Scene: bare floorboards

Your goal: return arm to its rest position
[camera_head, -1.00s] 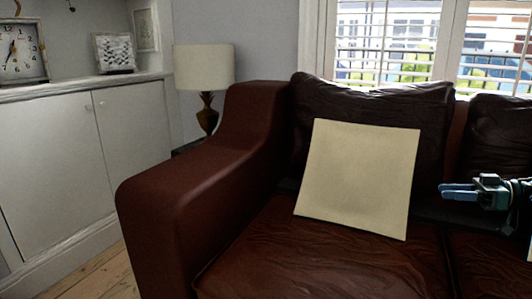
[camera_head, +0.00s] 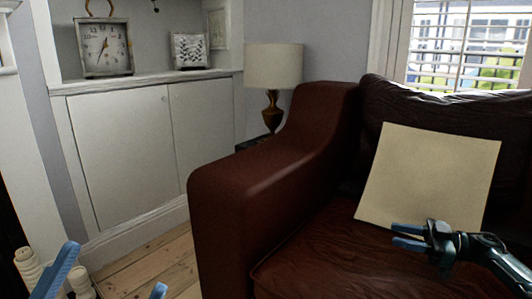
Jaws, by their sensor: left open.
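My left gripper (camera_head: 112,278) is at the bottom left, with two blue fingertips wide apart and nothing between them. Most of it is below the picture edge. My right gripper (camera_head: 408,236) comes in from the lower right, over the brown leather sofa seat and in front of the lower edge of a cream cushion (camera_head: 430,175). Its two blue fingers point left and lie close together in this view; I cannot tell whether they are apart. I see nothing held in it.
The brown sofa (camera_head: 250,190) fills the right side, its arm rising in the middle. A lamp (camera_head: 273,70) stands behind it. A white cabinet (camera_head: 125,150) with a clock (camera_head: 104,47) is at the left. Bare floorboards (camera_head: 150,270) lie between cabinet and sofa.

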